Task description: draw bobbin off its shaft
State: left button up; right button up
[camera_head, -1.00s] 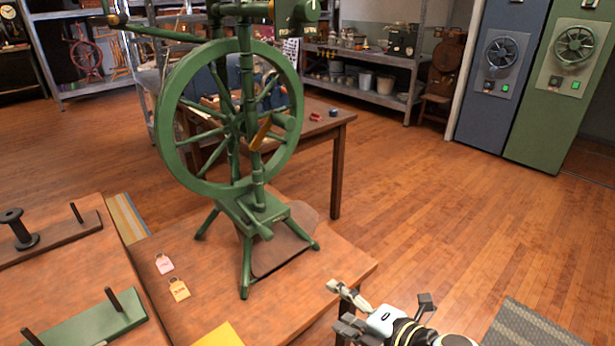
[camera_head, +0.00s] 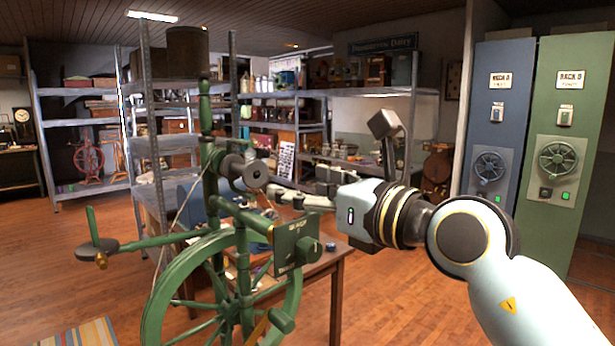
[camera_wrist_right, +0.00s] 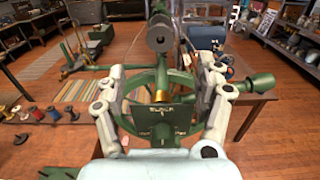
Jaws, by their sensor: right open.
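The green spinning wheel (camera_head: 160,300) stands left of centre in the head view. A dark grey bobbin (camera_head: 252,174), seen nearly end-on, sits at its top; its shaft is mostly hidden. The bobbin's round end also shows at the top of the right wrist view (camera_wrist_right: 160,34). My right gripper (camera_head: 276,192) is open and empty, coming in from the right close to the bobbin in the head view. In the right wrist view its fingers (camera_wrist_right: 162,72) are spread wide on either side of the wheel's green head, with the bobbin beyond the fingertips. My left gripper is out of view.
A green block with a knob (camera_head: 297,246) juts out just below my right gripper. A wooden table (camera_head: 325,268) stands behind the wheel. Grey shelves (camera_head: 410,92) line the back, and blue and green cabinets (camera_head: 575,120) stand at the right.

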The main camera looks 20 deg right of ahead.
aim_at(257, 175)
jog(key=b+x, duration=0.2)
jog(key=x, duration=0.7)
jog(key=shift+w+f, duration=0.15)
jog(key=shift+f, duration=0.05)
jog(key=shift+x, duration=0.75)
jog(key=c, duration=0.9)
jog(key=shift+o, duration=0.2)
jog(key=shift+p+v, duration=0.65)
jog(key=shift+v, duration=0.7)
jog(key=p+v, duration=0.3)
jog(key=v, duration=0.7)
